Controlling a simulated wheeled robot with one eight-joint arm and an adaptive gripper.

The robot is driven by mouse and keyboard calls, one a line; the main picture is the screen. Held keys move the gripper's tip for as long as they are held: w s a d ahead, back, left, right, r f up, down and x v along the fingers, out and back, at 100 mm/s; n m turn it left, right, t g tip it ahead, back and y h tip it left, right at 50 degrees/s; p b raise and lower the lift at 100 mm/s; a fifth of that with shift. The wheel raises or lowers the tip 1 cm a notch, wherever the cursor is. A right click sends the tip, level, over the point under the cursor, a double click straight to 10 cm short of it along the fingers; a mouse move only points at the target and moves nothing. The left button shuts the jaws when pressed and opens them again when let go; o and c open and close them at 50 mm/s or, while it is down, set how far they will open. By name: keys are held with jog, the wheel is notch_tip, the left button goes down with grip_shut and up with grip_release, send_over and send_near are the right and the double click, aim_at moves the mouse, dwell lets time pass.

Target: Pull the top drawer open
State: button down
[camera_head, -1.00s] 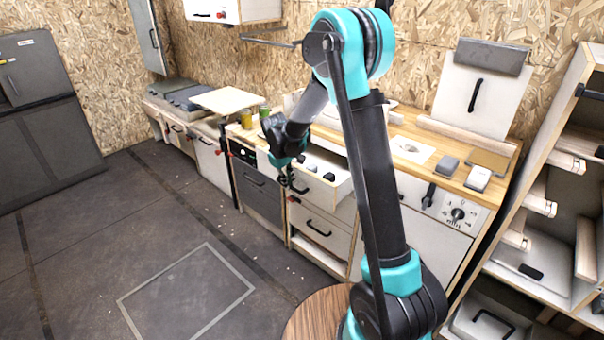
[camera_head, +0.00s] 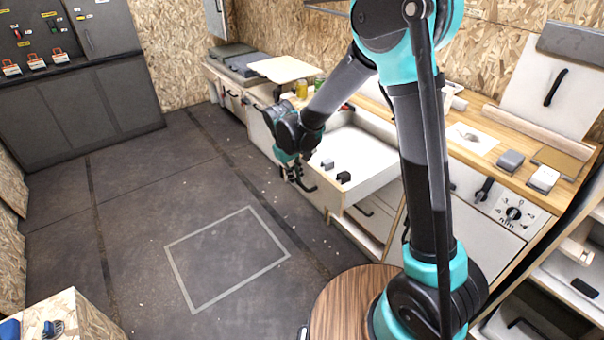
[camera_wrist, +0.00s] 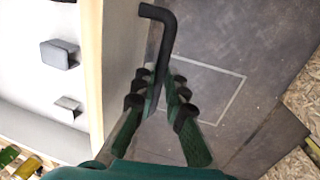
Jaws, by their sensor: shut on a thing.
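The top drawer (camera_head: 355,165) stands well out from the counter, with its white inside showing. A small dark block (camera_head: 343,177) and a small grey block (camera_head: 327,164) lie in it, and the wrist view shows a grey block (camera_wrist: 60,54) and a smaller piece (camera_wrist: 69,107) inside. My gripper (camera_head: 297,176) is at the drawer's front. In the wrist view my gripper (camera_wrist: 165,98) is shut on the black bar handle (camera_wrist: 167,28), one bent end of which sticks out beyond the fingers. The drawer's front panel (camera_wrist: 125,60) is beside the fingers.
The lower drawers (camera_head: 372,222) are below the top drawer. The wooden worktop (camera_head: 470,140) carries small boxes. A shelf unit (camera_head: 585,250) stands at the right and a round wooden surface (camera_head: 345,305) is in the foreground. The floor (camera_head: 225,250) ahead of the drawer is clear.

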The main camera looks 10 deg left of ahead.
jog(key=shift+a, duration=0.1)
jog(key=c, duration=1.6)
grip_release()
jog(key=r, duration=0.4)
jog(key=s+a+r, duration=0.1)
jog(key=r, duration=0.6)
jog(key=shift+s+a+r, duration=0.35)
jog(key=shift+r, duration=0.05)
